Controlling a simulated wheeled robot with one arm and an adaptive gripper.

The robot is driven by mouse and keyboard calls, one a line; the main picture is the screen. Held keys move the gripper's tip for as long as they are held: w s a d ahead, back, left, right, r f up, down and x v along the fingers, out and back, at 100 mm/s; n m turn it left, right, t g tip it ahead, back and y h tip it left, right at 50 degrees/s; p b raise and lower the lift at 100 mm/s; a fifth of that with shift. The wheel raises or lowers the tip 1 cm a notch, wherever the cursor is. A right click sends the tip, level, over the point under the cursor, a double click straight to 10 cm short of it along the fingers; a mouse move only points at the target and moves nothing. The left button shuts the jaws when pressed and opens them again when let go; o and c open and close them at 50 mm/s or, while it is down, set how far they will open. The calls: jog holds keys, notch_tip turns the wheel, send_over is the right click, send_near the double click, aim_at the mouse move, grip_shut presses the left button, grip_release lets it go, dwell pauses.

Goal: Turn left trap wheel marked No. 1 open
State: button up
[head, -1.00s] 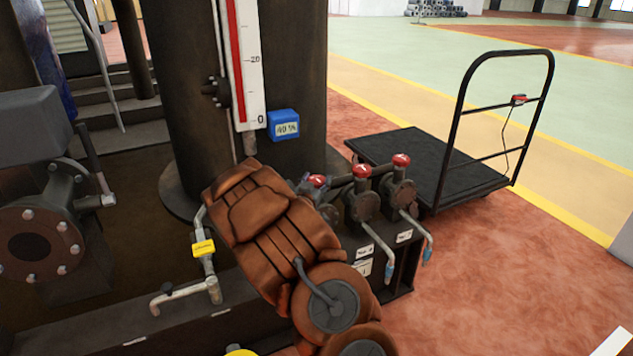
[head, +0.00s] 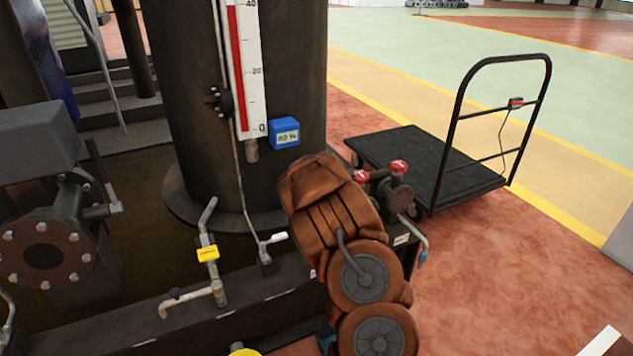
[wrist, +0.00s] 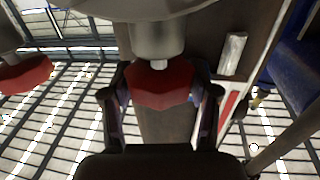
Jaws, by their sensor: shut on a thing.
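In the wrist view, my gripper (wrist: 160,98) is shut on a dark red faceted wheel (wrist: 160,84), one finger on each side. The wheel sits on a pale stem below a metal valve body (wrist: 157,38). A second red wheel (wrist: 25,74) is at the left, apart from the fingers. Red wheel parts show beside the arm (head: 361,176) and on the right valve (head: 399,166). No number is readable on the held wheel, so I cannot tell which one it is.
A dark column (head: 180,110) with a red-and-white gauge (head: 248,80) and a blue 40 % box (head: 285,134) stands behind the valves. A black cart (head: 410,150) is at the right. A pipe with a yellow tag (head: 207,254) is at the left. Open floor lies front right.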

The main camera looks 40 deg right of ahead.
jog(key=shift+s+d+r+n+t+y+p, duration=0.1)
jog(key=shift+n+t+y+p, duration=0.3)
jog(key=shift+n+y+p, duration=0.6)
jog(key=shift+d+r+n+t+y+p, duration=0.1)
jog(key=shift+n+t+y+p, duration=0.4)
jog(key=shift+y, duration=0.9)
jog(key=shift+f+n+y, duration=0.1)
jog(key=shift+n+y, duration=0.8)
jog(key=shift+y, duration=0.3)
jog(key=shift+a+f+n+g+y+b, duration=0.1)
jog(key=shift+n+g+y+b, duration=0.4)
jog(key=shift+n+y, duration=1.25)
jog(key=shift+f+n+g+y+b, duration=0.15)
jog(key=shift+n+y+b, duration=0.75)
jog(key=shift+y, duration=1.55)
jog(key=shift+r+n+g+y+b, duration=0.15)
jog(key=shift+n+g+y+b, duration=0.15)
jog(key=shift+n+g+y, duration=0.4)
jog(key=shift+r+n+y, duration=0.1)
jog(key=shift+n+y, duration=0.25)
jog(key=shift+y, duration=0.25)
jog(key=o, duration=1.2)
jog(key=shift+a, duration=0.1)
